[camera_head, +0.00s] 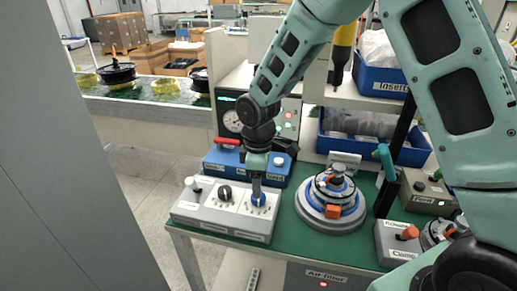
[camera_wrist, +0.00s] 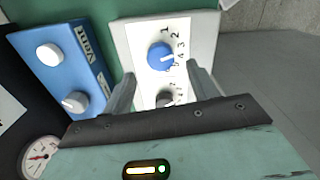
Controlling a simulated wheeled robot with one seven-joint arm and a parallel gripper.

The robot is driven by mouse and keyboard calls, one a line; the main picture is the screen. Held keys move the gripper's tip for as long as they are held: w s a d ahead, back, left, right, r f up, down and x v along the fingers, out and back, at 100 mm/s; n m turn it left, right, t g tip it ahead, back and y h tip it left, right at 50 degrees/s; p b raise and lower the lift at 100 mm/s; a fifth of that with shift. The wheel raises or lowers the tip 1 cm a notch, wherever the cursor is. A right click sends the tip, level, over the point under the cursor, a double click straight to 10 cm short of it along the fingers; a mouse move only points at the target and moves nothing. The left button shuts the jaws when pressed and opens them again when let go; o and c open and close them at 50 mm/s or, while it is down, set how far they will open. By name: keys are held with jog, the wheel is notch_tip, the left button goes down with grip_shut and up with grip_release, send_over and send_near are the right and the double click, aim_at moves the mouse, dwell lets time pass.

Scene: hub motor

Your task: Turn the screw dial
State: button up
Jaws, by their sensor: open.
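A white control box (camera_head: 222,213) stands at the front left of the green table. It carries a blue dial (camera_head: 258,199) on the right, a dark knob (camera_head: 225,192) in the middle and a white knob at the left. In the wrist view the blue dial (camera_wrist: 160,56) has numbers around it, and its white mark points right, near the 4. The dark knob (camera_wrist: 166,98) shows closer to my wrist. I cannot read which one is the screw dial. My gripper (camera_wrist: 161,70) is open, pointing down over the blue dial, with visible gaps between the fingers and the dial.
A blue box (camera_head: 248,166) with a red handle stands behind the white box; it also shows in the wrist view (camera_wrist: 66,70). A round motor fixture (camera_head: 331,203) stands to the right. Grey control boxes and a shelf with blue bins (camera_head: 372,150) lie further right and behind.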

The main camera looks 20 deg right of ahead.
notch_tip(320, 180, up, 13)
jog(key=b, duration=0.1)
jog(key=shift+f, duration=0.15)
dwell(1.3)
